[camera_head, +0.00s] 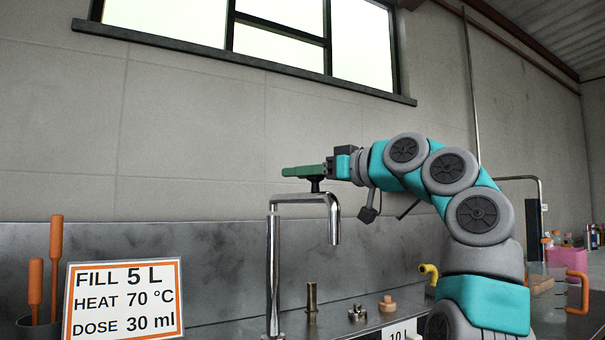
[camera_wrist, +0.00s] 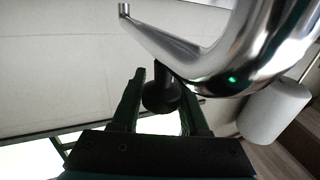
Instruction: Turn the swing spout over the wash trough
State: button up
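The chrome swing spout (camera_head: 272,270) rises from the steel counter, bends right and ends in a downturned outlet (camera_head: 334,225). A small black knob (camera_head: 316,185) stands on top of its horizontal part. My gripper (camera_head: 290,172) reaches in from the right at the knob, its green fingers level. The chrome bend (camera_wrist: 228,60) fills the upper right there. I cannot make out the wash trough; the counter's lower part is cut off.
A sign (camera_head: 122,300) and orange-handled tools (camera_head: 56,255) stand at the left. Short metal fittings (camera_head: 311,298), an orange knob (camera_head: 387,304) and a yellow pipe end (camera_head: 428,270) are on the counter. A "10 L" label (camera_head: 398,334) shows at the bottom. A pink box (camera_head: 567,259) is far right.

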grip_shut()
dwell(1.0)
